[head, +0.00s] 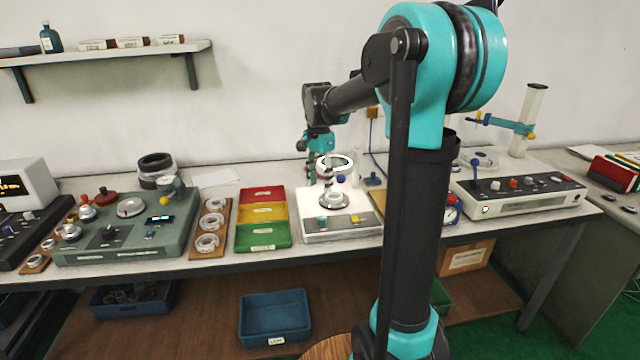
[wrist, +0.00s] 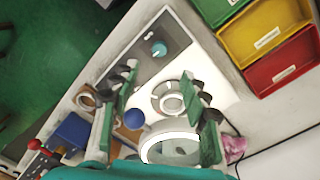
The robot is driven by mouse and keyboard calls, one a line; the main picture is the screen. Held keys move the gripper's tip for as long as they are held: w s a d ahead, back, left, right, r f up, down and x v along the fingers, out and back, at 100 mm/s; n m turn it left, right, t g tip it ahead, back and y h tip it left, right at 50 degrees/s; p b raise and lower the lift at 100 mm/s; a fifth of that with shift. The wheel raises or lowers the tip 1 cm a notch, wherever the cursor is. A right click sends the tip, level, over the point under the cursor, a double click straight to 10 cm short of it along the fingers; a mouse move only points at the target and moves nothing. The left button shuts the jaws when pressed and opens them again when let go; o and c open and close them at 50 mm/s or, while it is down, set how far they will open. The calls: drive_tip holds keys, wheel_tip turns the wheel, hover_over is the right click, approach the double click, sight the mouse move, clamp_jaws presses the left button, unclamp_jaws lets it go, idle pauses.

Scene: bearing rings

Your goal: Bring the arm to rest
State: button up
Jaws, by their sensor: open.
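My gripper (head: 320,170) hangs fingers down above the white measuring device (head: 350,230) on the bench. In the wrist view my gripper (wrist: 163,115) has its two green fingers wide apart with nothing held between them. A metal bearing ring (head: 334,199) lies on the device's plate, below the fingers. The ring also shows between the fingertips in the wrist view (wrist: 169,98), apart from both in that picture. A larger lit ring (wrist: 170,144) belonging to the device shows nearer my gripper's base.
Red, yellow and green trays (head: 262,236) stand left of the device. A wooden board (head: 211,222) with several rings lies further left, beside a green instrument (head: 122,228). A blue bin (head: 275,317) is below the bench. A white instrument (head: 520,196) stands at right.

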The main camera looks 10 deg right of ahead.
drive_tip(key=s+d+f+n+t, duration=0.2)
drive_tip(key=s+f+n, duration=0.3)
drive_tip(key=s+f, duration=0.3)
drive_tip(key=s+d+f+n+t, duration=0.2)
drive_tip(key=s+f+n, duration=0.4)
drive_tip(key=s, duration=0.9)
wheel_tip(320, 180, down, 3)
drive_tip(key=shift+d+r+t, duration=0.2)
drive_tip(key=shift+d+t, duration=0.05)
drive_tip(key=shift+t, duration=0.05)
